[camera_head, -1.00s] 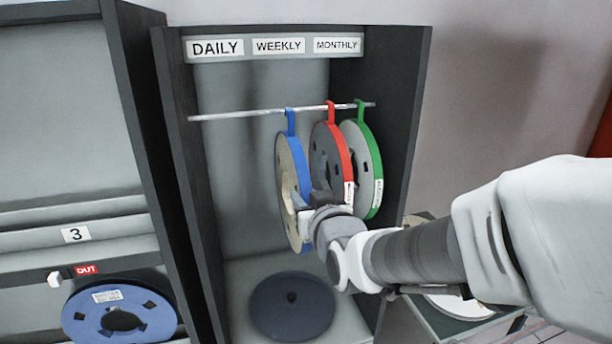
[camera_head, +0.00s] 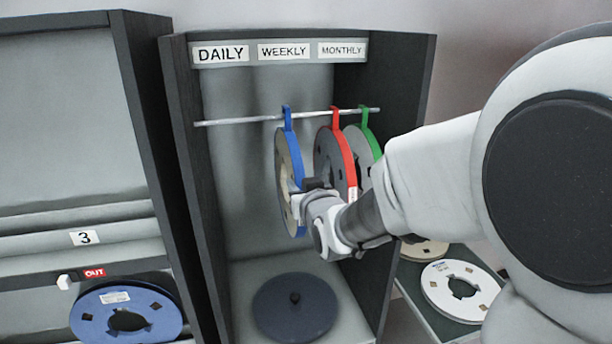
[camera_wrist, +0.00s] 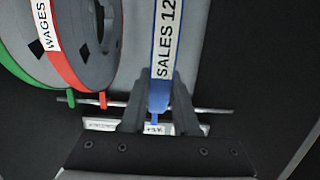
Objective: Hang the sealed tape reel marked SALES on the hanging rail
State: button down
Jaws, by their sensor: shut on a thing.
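The SALES reel (camera_head: 283,165) is a tan disc with a blue band and a blue hook strap. It hangs upright in the cabinet at the left of two other reels, and its label reads SALES 12 in the wrist view (camera_wrist: 166,45). My gripper (camera_head: 303,196) is shut on its blue band at the lower right edge; in the wrist view the fingers (camera_wrist: 158,98) straddle the band. The hanging rail (camera_head: 235,120) crosses the cabinet; it also shows in the wrist view (camera_wrist: 212,109). The blue hook's top overlaps the rail; I cannot tell whether the rail bears it.
A red-banded reel (camera_head: 345,150), marked WAGES, and a green-banded reel (camera_head: 368,145) hang close on the right. A dark reel (camera_head: 295,306) lies on the cabinet floor. The rail's left part is free. DAILY, WEEKLY and MONTHLY labels top the cabinet. A blue reel (camera_head: 90,311) sits lower left.

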jog(key=shift+w+a+r+p, duration=0.2)
jog(key=shift+w+p, duration=0.1)
jog(key=shift+w, duration=0.35)
jog(key=shift+w+a+r+p, duration=0.15)
jog(key=shift+w+p, duration=0.1)
jog(key=shift+w, duration=0.35)
jog(key=shift+f+b, duration=0.75)
jog(key=shift+b, duration=0.2)
jog(key=shift+f, duration=0.1)
